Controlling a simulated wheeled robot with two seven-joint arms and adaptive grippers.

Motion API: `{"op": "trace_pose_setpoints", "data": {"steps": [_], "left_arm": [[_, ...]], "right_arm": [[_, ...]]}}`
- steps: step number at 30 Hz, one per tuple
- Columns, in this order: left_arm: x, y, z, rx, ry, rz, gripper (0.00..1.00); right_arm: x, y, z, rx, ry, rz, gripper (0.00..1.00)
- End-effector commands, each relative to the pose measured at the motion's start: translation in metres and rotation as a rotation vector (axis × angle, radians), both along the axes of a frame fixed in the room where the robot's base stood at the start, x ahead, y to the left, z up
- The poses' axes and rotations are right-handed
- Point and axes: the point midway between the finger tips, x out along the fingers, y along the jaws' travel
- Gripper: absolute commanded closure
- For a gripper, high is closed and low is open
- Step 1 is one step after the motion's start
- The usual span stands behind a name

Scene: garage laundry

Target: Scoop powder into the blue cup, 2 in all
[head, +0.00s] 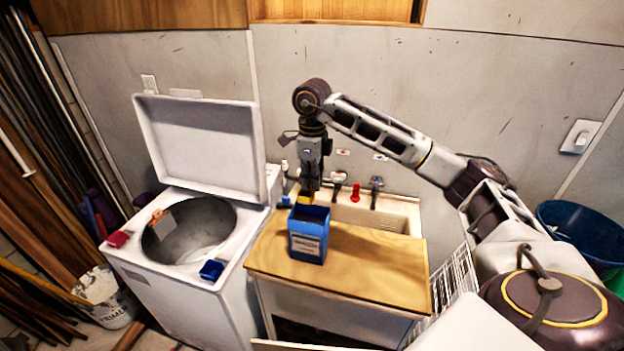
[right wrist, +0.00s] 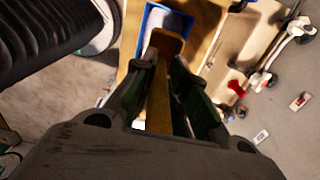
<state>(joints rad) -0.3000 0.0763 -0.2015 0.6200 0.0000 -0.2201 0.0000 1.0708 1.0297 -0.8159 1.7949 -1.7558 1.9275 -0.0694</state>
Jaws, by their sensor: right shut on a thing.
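My right gripper (head: 308,186) points down over the wooden counter and is shut on a yellow scoop (head: 306,198). The scoop also shows between the fingers in the right wrist view (right wrist: 160,95). Its far end overlaps the mouth of the open blue powder box (head: 308,243), at the box's back rim; I cannot tell how deep it sits or whether it holds powder. The box also shows in the right wrist view (right wrist: 147,20). The blue cup (head: 211,270) stands on the washer's front right corner; its contents cannot be made out. My left gripper is not in view.
A red cup (head: 118,239) stands on the left of the white washer (head: 170,290), whose lid (head: 205,145) is up and drum open. An orange-handled thing (head: 157,216) is at the drum's edge. A sink (head: 385,212) with taps lies behind the counter (head: 365,265), which is clear right of the box.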

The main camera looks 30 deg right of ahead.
Motion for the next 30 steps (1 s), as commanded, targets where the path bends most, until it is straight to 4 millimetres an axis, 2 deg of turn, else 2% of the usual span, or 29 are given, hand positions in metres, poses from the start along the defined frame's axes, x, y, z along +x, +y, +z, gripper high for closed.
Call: {"op": "trace_pose_setpoints", "data": {"steps": [11,30], "left_arm": [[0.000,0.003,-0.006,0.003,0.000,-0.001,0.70],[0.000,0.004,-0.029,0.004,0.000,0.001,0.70]], "right_arm": [[0.000,0.000,-0.011,0.000,0.000,0.000,1.00],[0.000,0.000,-0.050,0.000,0.000,0.000,1.00]]}}
